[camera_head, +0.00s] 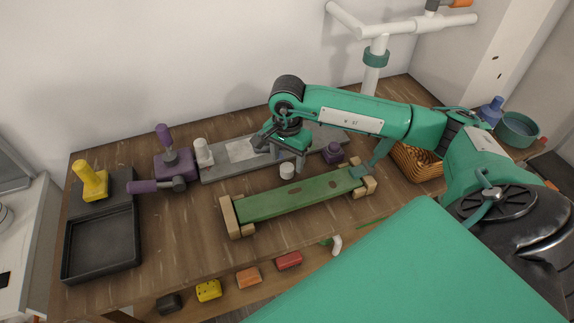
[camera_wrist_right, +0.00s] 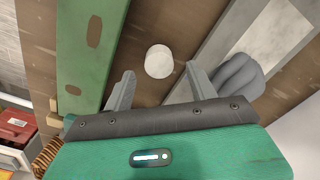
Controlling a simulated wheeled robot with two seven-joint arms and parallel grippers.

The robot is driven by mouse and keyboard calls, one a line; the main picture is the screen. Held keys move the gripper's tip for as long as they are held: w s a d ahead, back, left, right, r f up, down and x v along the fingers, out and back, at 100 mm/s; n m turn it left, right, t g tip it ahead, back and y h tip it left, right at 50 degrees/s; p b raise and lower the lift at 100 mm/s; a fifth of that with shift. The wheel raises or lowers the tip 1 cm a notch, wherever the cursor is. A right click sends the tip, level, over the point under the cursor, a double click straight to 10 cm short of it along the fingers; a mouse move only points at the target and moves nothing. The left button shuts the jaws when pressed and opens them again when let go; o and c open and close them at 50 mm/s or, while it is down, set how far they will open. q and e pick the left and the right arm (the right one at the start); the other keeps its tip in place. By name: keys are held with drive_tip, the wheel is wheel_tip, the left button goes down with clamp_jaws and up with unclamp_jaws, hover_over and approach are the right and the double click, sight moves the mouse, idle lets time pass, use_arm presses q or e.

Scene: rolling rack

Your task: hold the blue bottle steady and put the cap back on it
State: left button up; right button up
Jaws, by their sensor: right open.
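A small white cap-like cylinder (camera_head: 287,171) stands on the wooden table between the green plank and the grey slab. It also shows in the right wrist view (camera_wrist_right: 159,61). My right gripper (camera_head: 288,160) is open above it. In the wrist view its two fingertips (camera_wrist_right: 160,73) are on either side of the cylinder's lower edge, apart from it, with nothing held. A blue bottle (camera_head: 491,110) with a narrow neck stands at the far right, partly behind my right arm; I cannot tell whether its top is covered. My left gripper is not in view.
A green plank (camera_head: 290,197) on wooden feet lies in front, a grey slab (camera_head: 215,170) behind. A wicker basket (camera_head: 417,166) and teal bowl (camera_head: 517,129) are at right, a black tray (camera_head: 100,245) at left.

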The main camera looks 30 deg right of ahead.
sight(286, 169)
drive_tip(key=shift+f, duration=1.2)
drive_tip(key=shift+c, duration=0.2)
drive_tip(key=c, duration=1)
